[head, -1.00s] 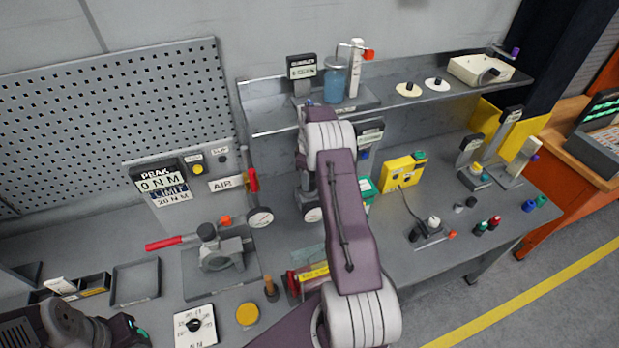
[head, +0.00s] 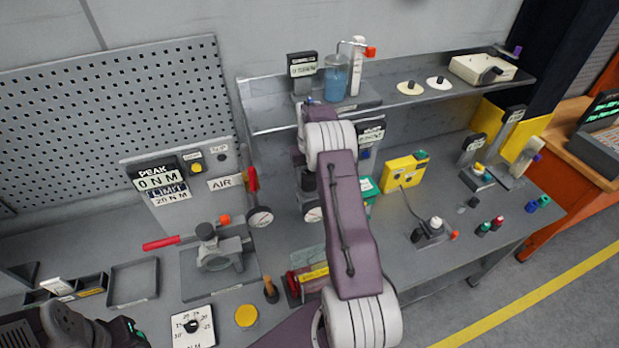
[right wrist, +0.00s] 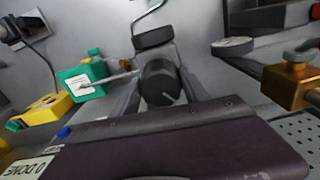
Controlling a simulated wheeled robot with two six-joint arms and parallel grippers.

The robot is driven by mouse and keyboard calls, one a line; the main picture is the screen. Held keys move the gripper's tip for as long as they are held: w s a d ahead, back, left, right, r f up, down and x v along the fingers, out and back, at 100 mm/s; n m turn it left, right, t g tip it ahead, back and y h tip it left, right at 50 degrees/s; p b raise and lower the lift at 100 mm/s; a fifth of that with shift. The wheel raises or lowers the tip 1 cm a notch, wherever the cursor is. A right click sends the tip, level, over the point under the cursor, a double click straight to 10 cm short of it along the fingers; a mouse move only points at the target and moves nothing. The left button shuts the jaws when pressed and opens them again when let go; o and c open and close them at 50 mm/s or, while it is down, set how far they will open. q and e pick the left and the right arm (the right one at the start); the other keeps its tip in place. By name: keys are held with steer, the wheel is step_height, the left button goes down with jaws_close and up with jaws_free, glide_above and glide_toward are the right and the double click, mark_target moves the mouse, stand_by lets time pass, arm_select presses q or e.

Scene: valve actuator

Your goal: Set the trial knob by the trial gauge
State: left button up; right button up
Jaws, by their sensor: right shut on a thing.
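A dark round knob (right wrist: 160,78) with a pale pointer line is in the middle of the right wrist view, between the grey fingers of my right gripper (right wrist: 158,96). The gripper is shut on it. A dark round gauge (right wrist: 152,38) stands just beyond, edge-on, its face unseen. In the head view my right gripper (head: 308,192) points down behind my arm, and the white-faced gauge (head: 313,214) shows just below it. The knob is hard to make out there. My left gripper (head: 130,333) is at the bottom left corner, its fingers unclear.
A green box (head: 369,190) and a yellow box (head: 403,172) stand right of my right arm. Another round gauge (head: 260,217) and a valve in a clamp (head: 218,248) are to its left. A shelf (head: 430,97) runs behind.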

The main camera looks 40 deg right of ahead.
mark_target(308, 175)
steer(key=m, duration=0.6)
steer(key=shift+w+m, duration=0.1)
steer(key=shift+m, duration=0.2)
steer(key=m, duration=0.6)
steer(key=shift+w+a, duration=0.1)
steer(key=shift+m, duration=0.3)
steer(key=o, duration=1.4)
steer(key=shift+a, duration=0.1)
steer(key=shift+c, duration=0.2)
steer(key=shift+r, duration=0.1)
steer(key=shift+r+b, duration=0.25)
steer(key=shift+b, duration=0.25)
step_height(308, 175, up, 9)
steer(key=shift+f+b, duration=0.2)
steer(key=shift+b, duration=0.7)
